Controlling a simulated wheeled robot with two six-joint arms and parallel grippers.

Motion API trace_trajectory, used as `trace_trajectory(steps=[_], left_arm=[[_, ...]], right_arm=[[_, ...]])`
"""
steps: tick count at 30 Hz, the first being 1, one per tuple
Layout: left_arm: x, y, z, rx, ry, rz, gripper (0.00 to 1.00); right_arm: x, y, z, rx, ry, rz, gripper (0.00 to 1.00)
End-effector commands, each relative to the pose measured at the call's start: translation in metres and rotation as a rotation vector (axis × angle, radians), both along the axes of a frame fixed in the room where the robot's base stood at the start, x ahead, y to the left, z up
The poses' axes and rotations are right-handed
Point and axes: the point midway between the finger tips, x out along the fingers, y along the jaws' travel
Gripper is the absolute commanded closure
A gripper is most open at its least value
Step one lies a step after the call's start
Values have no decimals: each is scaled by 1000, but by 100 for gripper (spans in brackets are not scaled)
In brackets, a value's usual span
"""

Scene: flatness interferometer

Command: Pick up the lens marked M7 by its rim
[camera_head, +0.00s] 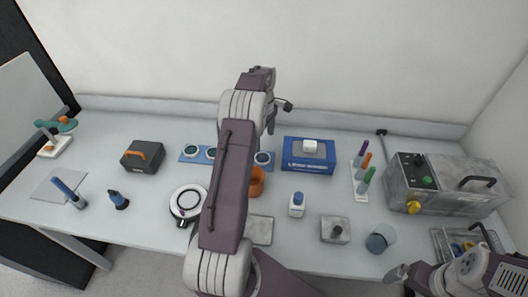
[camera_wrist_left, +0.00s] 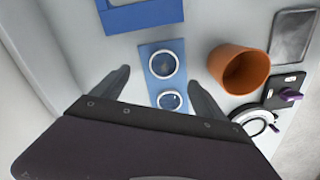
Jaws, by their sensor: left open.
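The arm covers the middle of the strip. The left wrist view shows two lenses, an upper one (camera_wrist_left: 163,65) and a lower one (camera_wrist_left: 169,101). No M7 marking is legible. My left gripper (camera_wrist_left: 158,77) is open and empty, with its fingers either side of the strip. Its height above the lenses is unclear.
An orange cup (camera_wrist_left: 240,70) stands close beside the right finger in the wrist view. A blue box (camera_head: 308,155) stands right of the strip. A black case (camera_head: 142,156) and a round white device (camera_head: 187,202) stand to the left. A metal machine (camera_head: 450,185) stands at the right.

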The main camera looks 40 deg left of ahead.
Motion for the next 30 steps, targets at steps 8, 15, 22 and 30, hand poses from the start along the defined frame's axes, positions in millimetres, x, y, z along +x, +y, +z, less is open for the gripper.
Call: trace_trajectory(steps=[8,15,22,30], left_arm=[[-2,0,-36,-1,3,0,17],[-8,0,-60,-4,8,1,17],[-8,0,-88,-1,3,0,17],[-8,0,-89,-1,2,0,39]], right_arm=[[0,0,3,0,0,0,0],[0,0,9,0,0,0,0],[0,0,11,0,0,0,0],[0,0,10,0,0,0,0]])
